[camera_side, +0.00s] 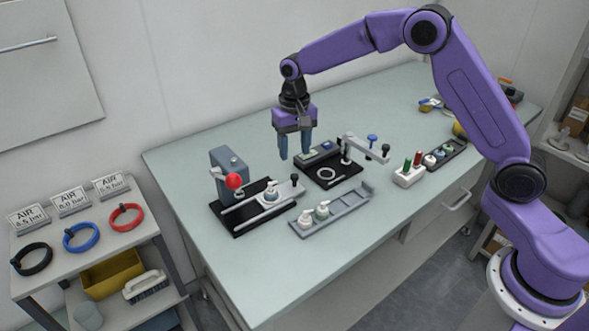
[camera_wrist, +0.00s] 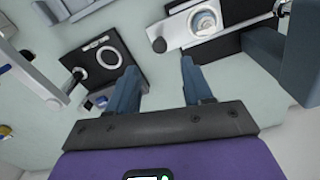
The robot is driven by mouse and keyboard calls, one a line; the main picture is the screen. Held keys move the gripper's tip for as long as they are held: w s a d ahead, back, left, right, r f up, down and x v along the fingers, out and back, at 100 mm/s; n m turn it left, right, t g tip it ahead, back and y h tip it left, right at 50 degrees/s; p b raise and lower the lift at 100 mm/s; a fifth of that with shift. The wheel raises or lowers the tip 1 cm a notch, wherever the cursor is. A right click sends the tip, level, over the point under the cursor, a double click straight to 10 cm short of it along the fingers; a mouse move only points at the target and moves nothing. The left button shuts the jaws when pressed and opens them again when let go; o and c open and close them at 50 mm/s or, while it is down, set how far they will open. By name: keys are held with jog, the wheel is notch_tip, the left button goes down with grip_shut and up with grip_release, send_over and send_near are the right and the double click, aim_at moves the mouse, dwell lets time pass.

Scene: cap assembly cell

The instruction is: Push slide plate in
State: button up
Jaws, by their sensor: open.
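The light grey slide plate (camera_side: 288,191) sits on a black base (camera_side: 232,221) with rails in the side view. A white part (camera_side: 271,193) stands on the plate, and a black knob (camera_side: 294,178) is at its right end. In the wrist view the slide plate (camera_wrist: 179,29) shows at the top right, with the knob (camera_wrist: 158,45) at its near left corner. My gripper (camera_side: 295,156) is open and empty, pointing down above the bench behind and above the knob. It touches nothing that I can see. In the wrist view my gripper (camera_wrist: 158,67) has its fingers spread apart.
A grey-blue block (camera_side: 229,165) with a red ball (camera_side: 234,181) stands behind the slide. A black fixture (camera_side: 326,183) with a white ring and a lever arm (camera_side: 366,145) is to the right. A grey tray (camera_side: 345,206) with white pump parts lies in front.

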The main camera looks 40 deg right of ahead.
aim_at(294, 175)
notch_tip(294, 175, down, 7)
jog(key=shift+f, duration=0.1)
dwell(0.4)
jog(key=shift+a, duration=0.1)
grip_shut()
